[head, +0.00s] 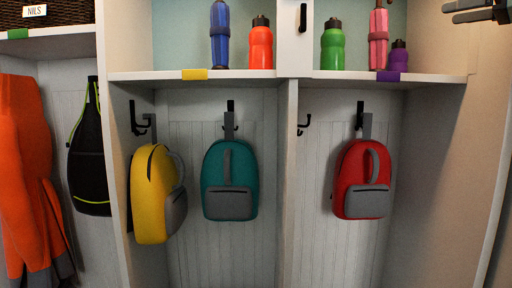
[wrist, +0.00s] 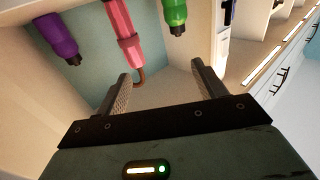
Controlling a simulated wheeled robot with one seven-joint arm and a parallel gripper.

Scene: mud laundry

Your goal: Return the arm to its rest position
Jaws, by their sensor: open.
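My gripper (head: 449,11) shows at the top right corner of the head view, its two dark fingers pointing left, with the rest of the arm out of frame. In the wrist view my gripper (wrist: 163,78) is open, its fingers wide apart with nothing held between them.
Yellow (head: 152,200), teal (head: 229,170) and red (head: 362,170) backpacks hang below. A side wall (head: 440,180) stands at right.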

